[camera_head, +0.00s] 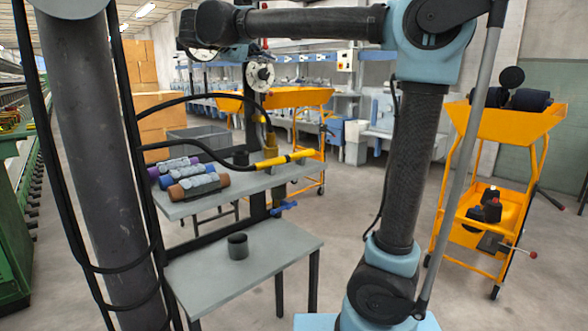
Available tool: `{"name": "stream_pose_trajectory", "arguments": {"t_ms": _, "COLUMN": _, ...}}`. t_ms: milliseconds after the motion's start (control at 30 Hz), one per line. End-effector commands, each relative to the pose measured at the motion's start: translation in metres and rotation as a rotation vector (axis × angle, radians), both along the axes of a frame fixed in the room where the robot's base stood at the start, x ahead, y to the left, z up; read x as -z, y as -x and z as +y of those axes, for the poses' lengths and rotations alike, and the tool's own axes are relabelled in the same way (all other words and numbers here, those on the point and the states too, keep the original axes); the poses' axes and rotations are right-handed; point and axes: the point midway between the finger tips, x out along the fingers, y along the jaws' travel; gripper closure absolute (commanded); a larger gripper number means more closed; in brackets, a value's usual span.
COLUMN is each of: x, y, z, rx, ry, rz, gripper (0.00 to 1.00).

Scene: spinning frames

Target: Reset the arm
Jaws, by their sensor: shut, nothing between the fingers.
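My arm rises from its light blue base joint at the lower right, up a dark link to a blue elbow at the top. From there a dark forearm runs left along the top edge to a rounded wrist joint at the upper left. I cannot make out my gripper's fingers anywhere in this view. No held object shows on the arm.
A grey two-level workbench (268,268) stands in the middle, with bobbins (198,188) on its upper shelf and a dark cup (238,246) below. A yellow cart (522,122) stands right, another (300,97) behind. Cardboard boxes (153,110) are at back left. Floor right of the bench is clear.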

Motion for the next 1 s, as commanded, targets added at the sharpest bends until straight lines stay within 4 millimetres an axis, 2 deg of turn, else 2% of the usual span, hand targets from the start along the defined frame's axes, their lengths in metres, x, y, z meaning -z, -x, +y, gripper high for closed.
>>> {"name": "stream_pose_trajectory", "arguments": {"t_ms": 33, "x": 0.018, "y": -0.003, "z": -0.030, "rx": 0.031, "ry": -0.026, "rz": 0.037, "gripper": 1.00}}
{"name": "stream_pose_trajectory", "arguments": {"t_ms": 200, "x": 0.080, "y": 0.004, "z": -0.108, "rx": 0.111, "ry": -0.128, "rz": 0.155, "gripper": 1.00}}
{"name": "stream_pose_trajectory", "arguments": {"t_ms": 367, "x": 0.139, "y": 0.023, "z": -0.172, "rx": 0.185, "ry": -0.244, "rz": 0.251, "gripper": 1.00}}
{"name": "stream_pose_trajectory", "arguments": {"t_ms": 500, "x": 0.193, "y": 0.050, "z": -0.219, "rx": 0.249, "ry": -0.357, "rz": 0.320, "gripper": 1.00}}
{"name": "stream_pose_trajectory", "arguments": {"t_ms": 600, "x": 0.231, "y": 0.072, "z": -0.247, "rx": 0.294, "ry": -0.443, "rz": 0.362, "gripper": 1.00}}
{"name": "stream_pose_trajectory", "arguments": {"t_ms": 800, "x": 0.307, "y": 0.122, "z": -0.287, "rx": 0.380, "ry": -0.630, "rz": 0.421, "gripper": 1.00}}
{"name": "stream_pose_trajectory", "arguments": {"t_ms": 1000, "x": 0.381, "y": 0.175, "z": -0.306, "rx": 0.460, "ry": -0.832, "rz": 0.447, "gripper": 1.00}}
